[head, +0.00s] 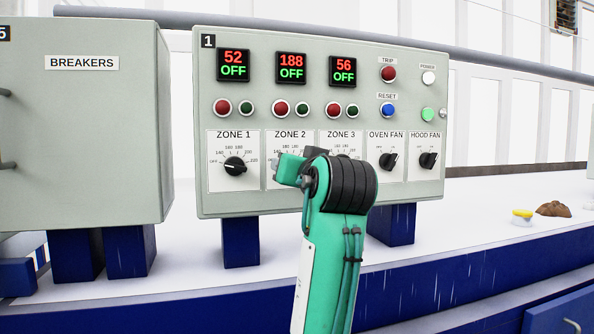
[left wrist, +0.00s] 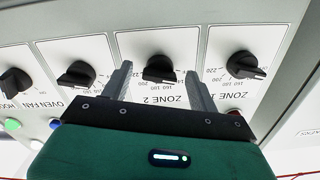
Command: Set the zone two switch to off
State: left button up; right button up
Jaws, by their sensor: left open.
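The zone two switch is a black rotary knob on a white plate labelled ZONE 2 (head: 292,135). In the head view my left arm hides this knob. In the left wrist view, which is upside down, the zone two knob (left wrist: 159,67) shows between the fingers. My left gripper (left wrist: 158,74) is open, with one finger on each side of the knob and gaps visible. I cannot tell the depth of the fingertips. In the head view the gripper (head: 288,168) is mostly hidden behind my wrist. The zone two display (head: 291,68) reads 188 and OFF. My right gripper is not in view.
The zone one knob (head: 235,166) sits left of zone two. The oven fan knob (head: 389,161) and hood fan knob (head: 428,160) are to the right. Red and green lamps sit above. A breakers box (head: 82,120) stands left. A yellow item (head: 522,214) lies on the right counter.

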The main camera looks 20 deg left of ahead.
pick_arm(q)
jog(key=b+v, duration=0.3)
jog(key=v, duration=1)
jog(key=shift+s+d+b, duration=0.3)
jog(key=shift+b, duration=0.1)
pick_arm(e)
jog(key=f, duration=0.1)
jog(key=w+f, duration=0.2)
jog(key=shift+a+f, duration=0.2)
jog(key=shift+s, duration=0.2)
